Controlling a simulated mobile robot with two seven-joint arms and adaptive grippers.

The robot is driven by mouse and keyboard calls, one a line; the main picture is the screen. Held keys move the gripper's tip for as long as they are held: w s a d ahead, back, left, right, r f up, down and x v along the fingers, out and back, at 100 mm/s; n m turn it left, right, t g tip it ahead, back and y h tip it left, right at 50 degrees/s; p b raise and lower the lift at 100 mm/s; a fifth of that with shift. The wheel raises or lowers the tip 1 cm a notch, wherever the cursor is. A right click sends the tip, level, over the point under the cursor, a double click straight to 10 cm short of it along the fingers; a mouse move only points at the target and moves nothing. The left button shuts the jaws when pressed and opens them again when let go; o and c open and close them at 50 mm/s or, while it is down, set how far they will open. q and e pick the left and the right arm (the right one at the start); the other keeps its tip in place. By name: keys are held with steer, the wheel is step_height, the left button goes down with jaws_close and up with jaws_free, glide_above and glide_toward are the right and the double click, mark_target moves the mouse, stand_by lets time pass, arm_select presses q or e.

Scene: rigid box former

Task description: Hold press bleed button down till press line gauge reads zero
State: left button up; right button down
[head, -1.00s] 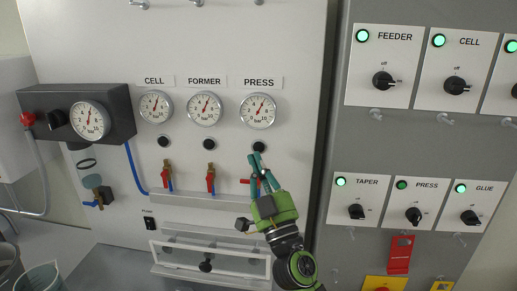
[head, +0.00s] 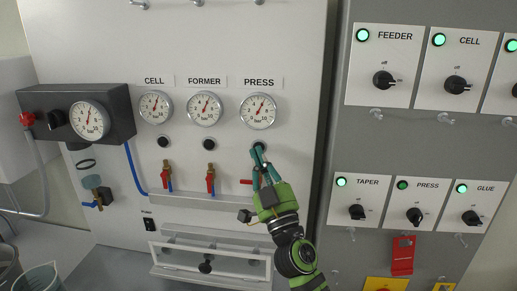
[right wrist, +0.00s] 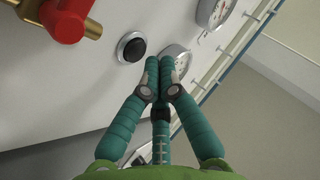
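The press bleed button (head: 259,147) is a black round button in a metal ring under the PRESS gauge. The PRESS gauge (head: 258,111) is a white dial whose red needle points up and slightly right, around 6 bar. My right gripper (head: 257,154) has its teal fingertips just at the lower edge of the button in the head view. In the right wrist view, my gripper (right wrist: 165,66) has its fingertips together and empty. A black button (right wrist: 131,47), apparently the same one, shows uncovered beside the tips, with no contact visible. My left gripper is not in view.
The FORMER gauge (head: 204,108) and CELL gauge (head: 156,106) stand to the left, each with a button below. Red-handled valves (head: 210,180) hang below the buttons. A grey switch panel (head: 430,140) lies to the right. A clear-fronted tray (head: 208,262) juts out below.

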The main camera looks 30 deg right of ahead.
steer(key=shift+d, duration=0.1)
stand_by(0.7)
steer(key=shift+w+d, duration=0.2)
steer(key=shift+w, duration=0.15)
steer(key=shift+w+d, duration=0.25)
steer(key=shift+w, duration=0.05)
stand_by(2.7)
steer(key=shift+s+a, duration=0.1)
stand_by(1.6)
steer(key=shift+s+a, duration=0.4)
steer(key=shift+s, duration=0.15)
steer(key=s+a, duration=0.1)
steer(key=s, duration=0.1)
steer(key=s+a, duration=0.2)
stand_by(0.4)
steer(key=shift+f, duration=0.1)
stand_by(0.5)
